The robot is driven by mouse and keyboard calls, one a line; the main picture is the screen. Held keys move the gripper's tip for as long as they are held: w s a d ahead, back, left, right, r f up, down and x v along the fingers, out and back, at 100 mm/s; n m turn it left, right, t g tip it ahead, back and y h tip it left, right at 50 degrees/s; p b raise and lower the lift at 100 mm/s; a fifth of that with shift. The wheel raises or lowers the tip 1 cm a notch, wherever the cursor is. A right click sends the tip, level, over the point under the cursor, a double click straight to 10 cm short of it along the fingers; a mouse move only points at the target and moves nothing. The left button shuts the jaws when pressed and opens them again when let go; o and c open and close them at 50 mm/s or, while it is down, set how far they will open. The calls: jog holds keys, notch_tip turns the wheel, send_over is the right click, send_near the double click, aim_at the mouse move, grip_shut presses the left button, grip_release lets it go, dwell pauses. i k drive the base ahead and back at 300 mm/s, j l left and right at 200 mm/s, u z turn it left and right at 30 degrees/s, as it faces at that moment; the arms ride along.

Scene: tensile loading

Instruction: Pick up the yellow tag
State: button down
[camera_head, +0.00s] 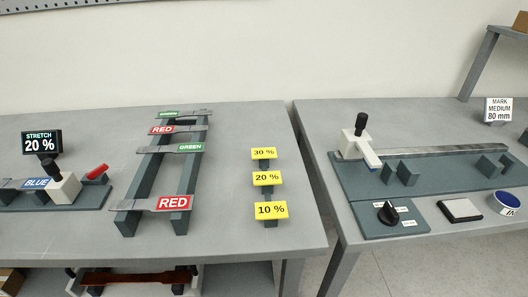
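Three yellow tags stand on small dark blocks in a column near the right edge of the left table. The 30 % tag (264,153) is at the back, the 20 % tag (267,178) is in the middle, and the 10 % tag (270,210) is at the front. They stand apart from each other, and nothing covers them. A dark display (41,142) at the left reads STRETCH 20 %. My gripper is not in view.
A rack (144,182) with several red- and green-labelled strips stands left of the tags. A fixture (85,194) holds a BLUE strip at far left. The right table (350,232) carries a clamp board, dial and MARK MEDIUM 80 mm sign (498,109). A gap separates the tables.

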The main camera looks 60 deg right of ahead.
aim_at(272, 177)
jog(key=k+l+u, duration=0.25)
jog(key=k, duration=0.55)
jog(key=k+l+u, duration=0.1)
jog(key=k+u, duration=0.15)
jog(key=k, duration=0.5)
